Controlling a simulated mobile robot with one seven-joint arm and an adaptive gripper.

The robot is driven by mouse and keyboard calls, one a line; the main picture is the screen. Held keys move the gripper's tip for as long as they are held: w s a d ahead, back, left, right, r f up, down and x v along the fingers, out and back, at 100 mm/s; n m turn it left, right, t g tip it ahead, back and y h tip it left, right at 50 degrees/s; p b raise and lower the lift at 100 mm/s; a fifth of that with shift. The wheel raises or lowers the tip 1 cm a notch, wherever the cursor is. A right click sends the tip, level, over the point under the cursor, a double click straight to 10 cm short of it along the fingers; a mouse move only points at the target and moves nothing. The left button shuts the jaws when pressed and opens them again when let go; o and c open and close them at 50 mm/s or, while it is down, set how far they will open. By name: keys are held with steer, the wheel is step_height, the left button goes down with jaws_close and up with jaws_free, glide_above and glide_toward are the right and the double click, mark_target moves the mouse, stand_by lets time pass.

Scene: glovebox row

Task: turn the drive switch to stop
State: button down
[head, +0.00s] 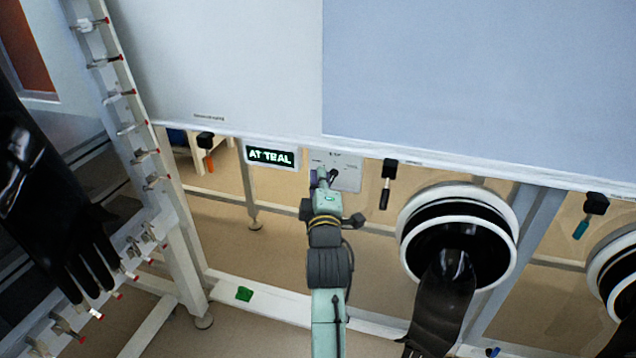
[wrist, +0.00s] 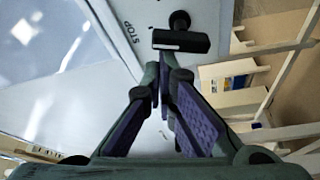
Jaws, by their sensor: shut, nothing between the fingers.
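The drive switch (wrist: 181,42) is a black bar handle with a white line along it, on a pale panel (wrist: 110,70). In the wrist view it lies just beyond my fingertips, with a round black knob or hub behind it. The word STOP (wrist: 128,26) is printed on the panel left of the handle. My gripper (wrist: 163,76) is shut and empty; I cannot tell whether its tips touch the handle. In the head view my gripper (head: 322,180) is raised at the small switch panel (head: 349,178), partly covering it.
A lit display (head: 270,156) is left of the panel. A black-handled tool (head: 385,186) hangs to its right, then a round glove port (head: 407,225) with a drooping black glove. A rack of clips (head: 130,130) and a black glove (head: 30,190) are at the left.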

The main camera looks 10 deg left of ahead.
steer(key=shift+w+d+m+t, duration=0.1)
steer(key=shift+d+m+t, duration=0.2)
steer(key=shift+d+m, duration=0.5)
steer(key=shift+a, duration=0.15)
